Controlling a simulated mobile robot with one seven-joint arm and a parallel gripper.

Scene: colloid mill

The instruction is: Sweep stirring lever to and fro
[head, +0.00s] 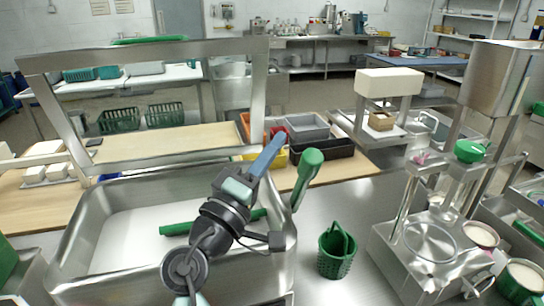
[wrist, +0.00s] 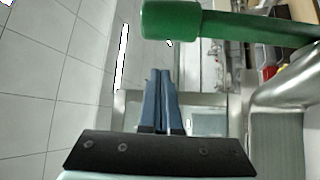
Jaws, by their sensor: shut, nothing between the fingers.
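The stirring lever (head: 309,166) is a green rod with a thick green knob, rising tilted at the right end of the steel trough (head: 75,240). My gripper (head: 277,142) has blue fingers, pressed together and empty, pointing up and right. In the head view the fingertips are just left of the knob, with a gap in the picture. In the wrist view the lever's knob (wrist: 172,20) and rod cross the top, beyond and above my shut gripper (wrist: 160,74). I cannot tell whether they touch. A green bar (head: 180,228) shows inside the trough, partly hidden by my arm.
A steel frame (head: 258,90) stands over the trough. Orange, grey and black bins (head: 325,148) sit behind the lever. A green basket (head: 336,254) stands to the right of the trough, and a steel machine (head: 410,262) stands farther right. Some bare counter lies between trough and machine.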

